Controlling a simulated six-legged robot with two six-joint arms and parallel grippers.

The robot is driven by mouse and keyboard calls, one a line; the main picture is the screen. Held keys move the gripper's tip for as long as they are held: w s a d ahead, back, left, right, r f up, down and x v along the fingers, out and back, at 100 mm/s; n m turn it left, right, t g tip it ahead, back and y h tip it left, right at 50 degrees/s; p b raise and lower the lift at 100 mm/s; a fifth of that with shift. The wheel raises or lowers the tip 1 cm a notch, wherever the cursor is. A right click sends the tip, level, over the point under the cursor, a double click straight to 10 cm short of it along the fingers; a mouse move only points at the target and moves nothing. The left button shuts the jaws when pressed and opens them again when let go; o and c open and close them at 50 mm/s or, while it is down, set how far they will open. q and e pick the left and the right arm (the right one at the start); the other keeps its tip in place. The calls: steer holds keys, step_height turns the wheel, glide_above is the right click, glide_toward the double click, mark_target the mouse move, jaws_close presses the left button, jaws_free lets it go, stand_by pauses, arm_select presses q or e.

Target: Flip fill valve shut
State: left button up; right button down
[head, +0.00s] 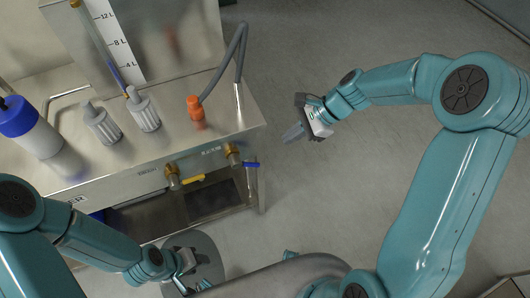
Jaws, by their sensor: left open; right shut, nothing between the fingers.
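Two brass valves sit on the front face of the steel machine. The left valve (173,176) has a yellow lever (194,179) pointing right. The right valve (233,154) has a blue lever (250,165) pointing right. The labels beside them are too small to read, so I cannot tell which is the fill valve. My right gripper (293,134) is shut and empty, to the right of the blue lever and apart from it. My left gripper (190,284) is open, low in the view, below both valves and partly hidden at the bottom edge.
A level scale (113,40) stands behind. The floor (330,190) right of the machine is clear.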

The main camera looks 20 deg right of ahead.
mark_target(255, 164)
steer(key=b+x, duration=0.2)
steer(key=x, duration=1.1)
steer(key=shift+a+f, duration=0.25)
steer(key=shift+f, duration=0.05)
steer(key=shift+f+y+b, duration=0.4)
steer(key=shift+f+b, duration=0.05)
steer(key=shift+b, duration=0.55)
steer(key=f+y+b, duration=0.1)
steer(key=y+b, duration=0.1)
steer(key=b, duration=0.1)
steer(key=a+f+y+b, duration=0.1)
steer(key=y+b, duration=0.1)
steer(key=b, duration=0.1)
steer(key=f+y+b, duration=0.1)
steer(key=y+b, duration=0.1)
steer(key=b, duration=0.1)
steer(key=shift+a+f+m, duration=0.25)
steer(key=shift+f+m, duration=0.15)
steer(key=y+b, duration=0.1)
steer(key=a+y+b, duration=0.1)
steer(key=shift+a+f+y, duration=0.3)
steer(key=shift+s+a+f, duration=0.1)
steer(key=shift+a+f, duration=0.1)
